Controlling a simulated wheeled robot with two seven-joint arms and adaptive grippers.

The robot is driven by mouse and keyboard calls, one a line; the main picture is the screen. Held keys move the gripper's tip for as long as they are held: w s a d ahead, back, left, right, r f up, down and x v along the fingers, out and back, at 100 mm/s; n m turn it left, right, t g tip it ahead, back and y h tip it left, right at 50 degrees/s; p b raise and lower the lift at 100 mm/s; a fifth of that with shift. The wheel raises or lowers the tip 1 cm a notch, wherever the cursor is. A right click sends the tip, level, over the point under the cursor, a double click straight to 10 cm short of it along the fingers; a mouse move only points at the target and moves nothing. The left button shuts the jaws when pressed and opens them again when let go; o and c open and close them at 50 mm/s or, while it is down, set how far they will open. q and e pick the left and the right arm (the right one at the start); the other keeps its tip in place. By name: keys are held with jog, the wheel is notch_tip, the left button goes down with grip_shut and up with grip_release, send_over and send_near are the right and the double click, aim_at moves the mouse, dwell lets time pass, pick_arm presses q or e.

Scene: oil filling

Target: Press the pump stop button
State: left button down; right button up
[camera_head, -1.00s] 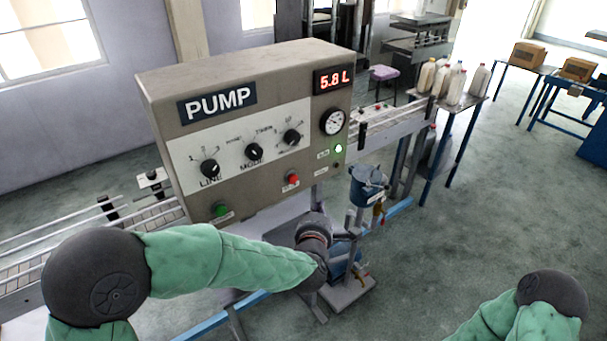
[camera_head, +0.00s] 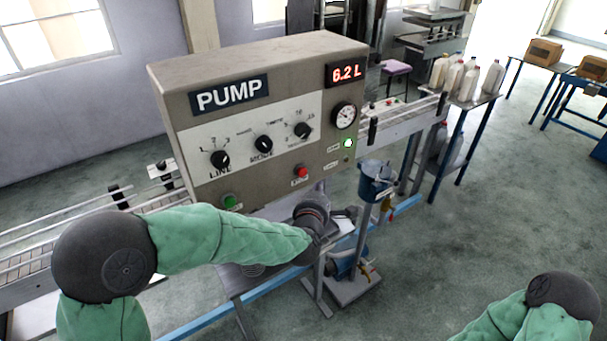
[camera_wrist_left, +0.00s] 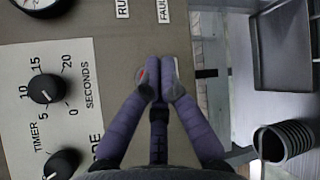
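The grey pump panel (camera_head: 335,70) fills the middle of the head view, its display (camera_head: 347,73) reading 6.2 L. The red button (camera_head: 301,171) is on the panel's lower part, right of the green button (camera_head: 229,201). In the left wrist view, a sliver of the red button (camera_wrist_left: 142,76) shows beside my left gripper (camera_wrist_left: 160,62). The two fingers are together, empty, and in front of the panel by the button. Contact cannot be told. In the head view the wrist hides most of this gripper. My right gripper is out of view.
A green lamp (camera_head: 348,143) is lit below the gauge (camera_head: 344,116). Black knobs (camera_head: 264,144) line the panel. Open floor lies to the right.

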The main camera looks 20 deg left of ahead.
aim_at(306, 178)
pick_arm(q)
jog(key=shift+w+a+b, duration=0.4)
jog(key=shift+w+a, duration=0.2)
jog(key=shift+a, duration=0.2)
jog(key=shift+w+a+b, duration=0.4)
jog(key=shift+w+a, duration=0.2)
jog(key=shift+a, duration=0.15)
dwell(0.4)
jog(key=shift+w+a+b, duration=0.25)
jog(key=shift+a+b, duration=0.1)
jog(key=shift+b, duration=0.15)
jog(key=shift+w+a+b, duration=0.3)
jog(key=shift+a+b, duration=0.1)
jog(key=shift+a, duration=0.05)
dwell(0.9)
jog(key=shift+s+d+r, duration=0.1)
jog(key=shift+d, duration=0.05)
dwell(0.3)
jog(key=shift+s+d, duration=0.45)
jog(key=shift+d, duration=0.15)
